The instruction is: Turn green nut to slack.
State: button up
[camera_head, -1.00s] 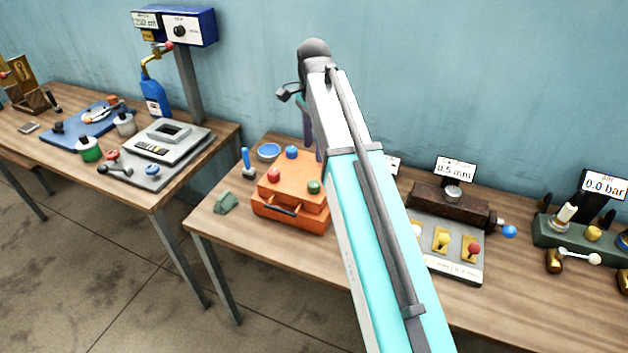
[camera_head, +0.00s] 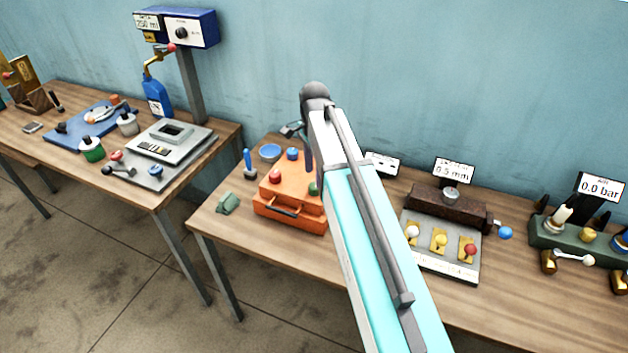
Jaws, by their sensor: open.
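An orange box (camera_head: 285,205) with a dark front handle stands on the nearer table, with red, blue and green round knobs on its top. The green one (camera_head: 313,188), which looks like the green nut, is at the box's right side and is partly covered by my arm. My gripper (camera_head: 308,160) hangs at the far end of my arm, above the back right part of the box. It is open and mostly hidden behind the arm link. I cannot tell whether it touches anything.
A blue bowl (camera_head: 270,152), a blue-handled tool (camera_head: 249,162) and a small green block (camera_head: 228,203) stand around the box. To the right are a grey plate with coloured knobs (camera_head: 440,250) and a green valve block (camera_head: 570,238).

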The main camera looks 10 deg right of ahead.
aim_at(314, 185)
jog(key=shift+f+p, duration=0.7)
jog(key=shift+f, duration=1.55)
jog(key=c, duration=0.9)
jog(key=shift+a, duration=0.15)
jog(key=shift+c, duration=0.7)
